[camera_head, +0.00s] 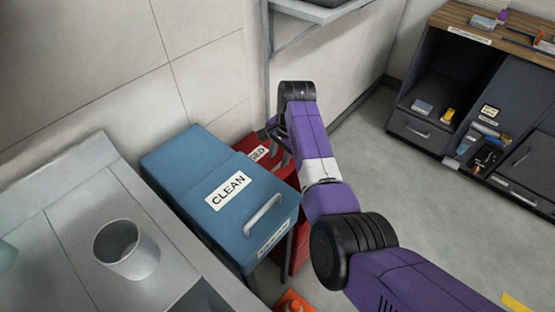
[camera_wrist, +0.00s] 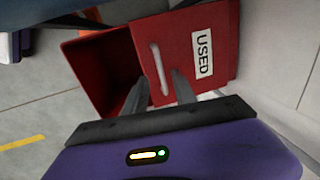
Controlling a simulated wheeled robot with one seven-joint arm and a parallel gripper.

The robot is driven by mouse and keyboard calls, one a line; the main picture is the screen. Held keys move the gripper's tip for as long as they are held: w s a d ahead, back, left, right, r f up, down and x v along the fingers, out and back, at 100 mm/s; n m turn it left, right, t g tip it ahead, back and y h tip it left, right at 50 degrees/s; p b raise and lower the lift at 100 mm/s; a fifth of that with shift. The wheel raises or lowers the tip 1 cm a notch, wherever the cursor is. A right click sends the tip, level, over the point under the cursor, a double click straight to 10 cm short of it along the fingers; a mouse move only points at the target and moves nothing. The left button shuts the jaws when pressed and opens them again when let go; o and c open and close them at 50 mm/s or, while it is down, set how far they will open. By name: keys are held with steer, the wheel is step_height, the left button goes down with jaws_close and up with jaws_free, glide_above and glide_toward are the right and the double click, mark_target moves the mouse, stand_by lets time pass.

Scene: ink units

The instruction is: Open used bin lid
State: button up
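The red used bin (camera_head: 297,247) stands behind the blue clean bin in the head view, mostly hidden. In the wrist view, its lid (camera_wrist: 217,83) bears a white USED label and a pale bar handle (camera_wrist: 160,68). The lid appears partly raised: the bin's dark red interior (camera_wrist: 108,75) shows to the left of its edge. My gripper (camera_wrist: 159,76) is open, with one finger on each side of the handle's lower part. Gaps show between the fingers and the handle. In the head view my gripper (camera_head: 279,150) is over the red bin and its fingers are partly hidden.
The blue clean bin (camera_head: 180,160) stands close beside the used bin. A counter with a grey cup (camera_head: 128,258) is at lower left. The wall and a metal rack (camera_head: 268,60) are behind. A dark cabinet (camera_head: 455,75) is at right, with clear floor before it.

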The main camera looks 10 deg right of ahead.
steer(key=shift+s+d+r, duration=0.1)
steer(key=shift+s+r, duration=0.1)
steer(key=shift+r, duration=0.9)
steer(key=w+d+r+n+t+h, duration=0.1)
steer(key=w+d+r+n+t, duration=0.35)
steer(key=w+r+t, duration=0.35)
steer(key=s+d+n+t+p, duration=0.1)
steer(key=s+d+n+t, duration=0.15)
steer(key=s, duration=0.85)
steer(key=s+d+n+t+p, duration=0.1)
steer(key=s+d+n+t, duration=0.2)
steer(key=s, duration=0.9)
steer(key=a+p+v, duration=0.1)
steer(key=a+v, duration=0.1)
steer(key=v, duration=1.6)
steer(key=a+f+p+v, duration=0.1)
steer(key=a+v, duration=0.1)
steer(key=v, duration=1.6)
steer(key=shift+s+f+n, duration=0.15)
steer(key=shift+s+n, duration=0.2)
steer(key=shift+n, duration=0.05)
